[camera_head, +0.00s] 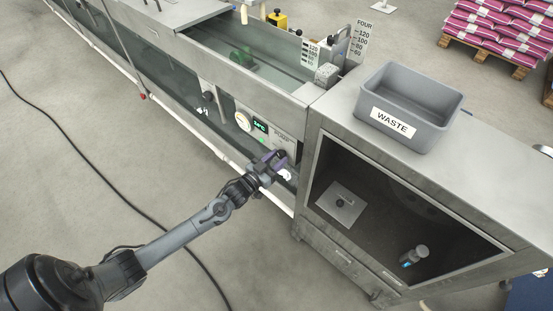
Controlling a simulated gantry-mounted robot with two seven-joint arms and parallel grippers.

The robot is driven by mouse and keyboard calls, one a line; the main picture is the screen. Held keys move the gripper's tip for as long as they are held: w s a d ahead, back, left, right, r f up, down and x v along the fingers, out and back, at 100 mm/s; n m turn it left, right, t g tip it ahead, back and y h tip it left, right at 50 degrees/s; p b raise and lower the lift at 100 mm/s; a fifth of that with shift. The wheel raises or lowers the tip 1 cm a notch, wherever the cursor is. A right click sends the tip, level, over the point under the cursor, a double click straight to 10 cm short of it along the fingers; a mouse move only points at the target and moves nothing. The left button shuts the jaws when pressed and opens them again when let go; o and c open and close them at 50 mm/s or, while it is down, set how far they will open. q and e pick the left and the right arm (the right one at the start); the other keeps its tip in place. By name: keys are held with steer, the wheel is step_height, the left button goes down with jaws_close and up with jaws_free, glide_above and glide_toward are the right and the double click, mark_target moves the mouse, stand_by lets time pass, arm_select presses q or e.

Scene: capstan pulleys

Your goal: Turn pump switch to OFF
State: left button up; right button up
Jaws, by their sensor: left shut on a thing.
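My left arm reaches in from the lower left. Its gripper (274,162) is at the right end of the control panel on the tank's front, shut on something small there. The pump switch is not clearly visible; the gripper covers that part of the panel, so I cannot tell its setting. My right gripper is not in view.
A grey WASTE bin (408,104) stands on the steel cabinet at the right. The cabinet's open bay holds a plate (341,204) and a small cylinder (414,256). A black cable (75,143) lies on the floor. Pink sacks (497,27) are stacked at the back.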

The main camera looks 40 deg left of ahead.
arm_select(q)
steer(key=shift+r+n+p, duration=0.25)
steer(key=shift+n+p, duration=0.75)
steer(key=shift+p, duration=0.2)
steer(key=n+p, duration=0.3)
steer(key=shift+n, duration=0.3)
steer(key=n+p, duration=0.2)
steer(key=n, duration=0.1)
steer(key=shift+d, duration=0.1)
steer(key=shift+f+n+p, duration=0.15)
steer(key=shift+n+p, duration=0.75)
steer(key=shift+n, duration=0.7)
steer(key=o, duration=1.1)
steer(key=shift+c, duration=0.2)
